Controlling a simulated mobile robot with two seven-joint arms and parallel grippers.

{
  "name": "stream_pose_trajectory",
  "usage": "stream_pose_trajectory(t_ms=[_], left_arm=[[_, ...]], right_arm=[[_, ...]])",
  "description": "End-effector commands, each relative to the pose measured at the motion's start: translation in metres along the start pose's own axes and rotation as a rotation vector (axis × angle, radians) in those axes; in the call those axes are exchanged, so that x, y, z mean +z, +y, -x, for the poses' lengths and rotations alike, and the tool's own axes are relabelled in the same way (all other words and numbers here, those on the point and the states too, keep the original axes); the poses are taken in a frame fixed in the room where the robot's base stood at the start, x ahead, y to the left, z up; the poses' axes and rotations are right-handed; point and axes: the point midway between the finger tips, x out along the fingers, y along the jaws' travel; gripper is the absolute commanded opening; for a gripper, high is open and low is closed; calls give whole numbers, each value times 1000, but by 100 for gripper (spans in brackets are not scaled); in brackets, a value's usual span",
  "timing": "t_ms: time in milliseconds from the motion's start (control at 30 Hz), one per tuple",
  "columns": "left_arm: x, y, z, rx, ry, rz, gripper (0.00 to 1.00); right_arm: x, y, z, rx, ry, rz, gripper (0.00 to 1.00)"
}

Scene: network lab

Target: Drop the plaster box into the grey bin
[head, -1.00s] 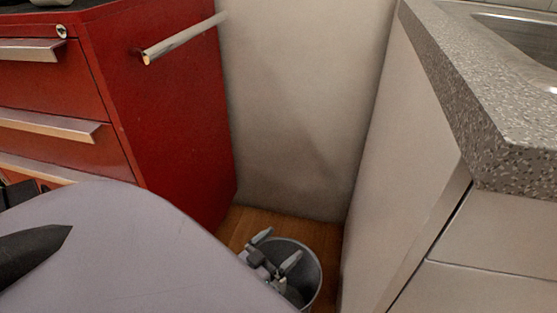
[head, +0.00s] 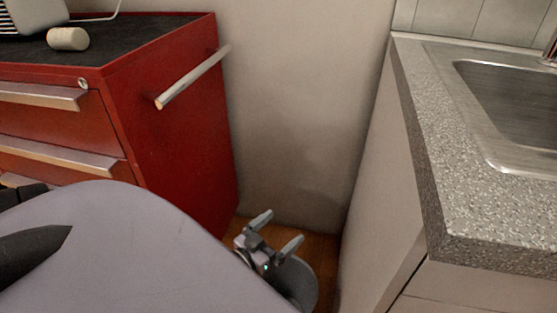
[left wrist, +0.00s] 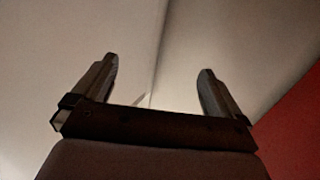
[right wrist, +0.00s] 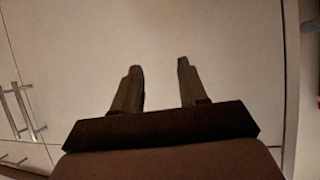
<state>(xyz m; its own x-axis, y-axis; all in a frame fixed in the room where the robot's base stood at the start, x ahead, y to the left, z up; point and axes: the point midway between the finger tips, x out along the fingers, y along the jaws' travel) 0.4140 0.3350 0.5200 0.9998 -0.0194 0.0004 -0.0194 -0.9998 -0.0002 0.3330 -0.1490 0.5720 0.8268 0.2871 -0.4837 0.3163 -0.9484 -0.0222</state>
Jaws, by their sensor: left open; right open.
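The grey bin (head: 306,283) stands on the wooden floor in the gap between the red cabinet and the sink unit. Only part of its rim and inside shows. My left gripper (head: 276,231) is above the bin, open, with nothing between its fingers. It also shows open and empty in the left wrist view (left wrist: 157,66). My right gripper (right wrist: 159,66) is open and empty in the right wrist view, facing pale cabinet fronts. I see no plaster box in any view; the bin's inside is mostly hidden behind my arm and gripper.
The red drawer cabinet (head: 180,130) with a side bar handle (head: 190,80) stands on the left. A white roll (head: 68,38) lies on its black top. On the right is the speckled counter (head: 440,160) with a steel sink (head: 510,110). The wall (head: 300,100) closes the gap.

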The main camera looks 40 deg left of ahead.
Motion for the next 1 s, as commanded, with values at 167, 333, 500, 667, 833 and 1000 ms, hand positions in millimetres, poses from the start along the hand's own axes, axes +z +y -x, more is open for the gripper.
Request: stream_pose_trajectory(t_ms=[167, 333, 500, 667, 833, 1000], left_arm=[[-32, 0, 0, 0, 1, 1, 100], [-41, 0, 0, 0, 0, 1, 100], [-41, 0, 0, 0, 0, 0, 100], [-41, 0, 0, 0, 0, 0, 100], [-41, 0, 0, 0, 0, 0, 100], [-38, 6, 0, 2, -46, -1, 100]], right_arm=[[4, 7, 4, 16, -30, -16, 43], [9, 9, 5, 21, -41, -22, 43], [10, 9, 4, 21, -42, -24, 43], [10, 9, 4, 21, -42, -24, 43], [10, 9, 4, 21, -42, -25, 43], [9, 10, 4, 22, -40, -25, 43]])
